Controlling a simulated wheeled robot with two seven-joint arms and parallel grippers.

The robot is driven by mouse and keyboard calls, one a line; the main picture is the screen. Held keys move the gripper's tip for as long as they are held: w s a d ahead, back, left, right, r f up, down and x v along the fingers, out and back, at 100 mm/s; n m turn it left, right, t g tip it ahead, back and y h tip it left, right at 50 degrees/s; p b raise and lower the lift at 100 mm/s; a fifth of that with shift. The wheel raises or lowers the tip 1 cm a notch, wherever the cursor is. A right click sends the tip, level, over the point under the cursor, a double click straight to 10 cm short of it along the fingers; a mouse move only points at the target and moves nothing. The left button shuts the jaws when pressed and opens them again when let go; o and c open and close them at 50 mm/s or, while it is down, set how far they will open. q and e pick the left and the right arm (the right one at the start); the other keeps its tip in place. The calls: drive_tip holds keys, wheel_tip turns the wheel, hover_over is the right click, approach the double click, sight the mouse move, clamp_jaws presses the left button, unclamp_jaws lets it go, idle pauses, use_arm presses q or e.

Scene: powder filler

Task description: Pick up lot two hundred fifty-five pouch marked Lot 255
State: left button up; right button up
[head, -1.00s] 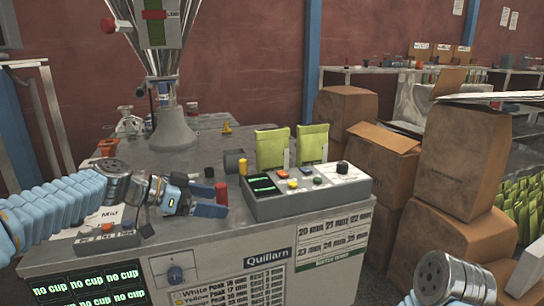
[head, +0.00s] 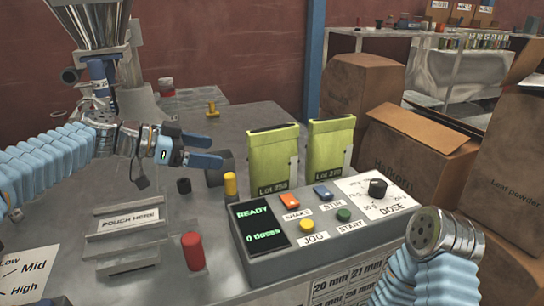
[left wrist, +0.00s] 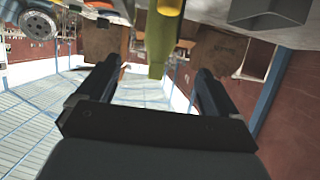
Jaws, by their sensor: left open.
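Two yellow-green pouches stand upright side by side behind the control box in the head view. The left one is the Lot 255 pouch (head: 272,158), with its label low on the front. The right pouch (head: 329,146) has a label that seems to read Lot 270. My left gripper (head: 214,150) is open and empty, to the left of the Lot 255 pouch and apart from it, its fingers pointing right. In the left wrist view a green pouch (left wrist: 157,45) shows beyond the open fingers. My right arm shows at the lower right of the head view, but its gripper fingers do not.
The control box (head: 265,274) with buttons and a dose knob (head: 378,188) stands in front of the pouches. A yellow-topped post (head: 230,185) and a red cylinder (head: 193,251) stand left of it. A plate marked "Pouch here" (head: 130,222) is further left. Cardboard boxes (head: 414,150) stand at right.

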use_arm(q)
approach(258, 159)
drive_tip(key=w+d+f, duration=0.3)
drive_tip(key=w, duration=0.1)
drive_tip(key=p+x, duration=0.1)
drive_tip(key=x, duration=0.5)
drive_tip(key=shift+d+f, duration=0.1)
drive_tip(key=shift+d, duration=0.05)
drive_tip(key=shift+c, duration=0.2)
drive_tip(key=c, duration=1)
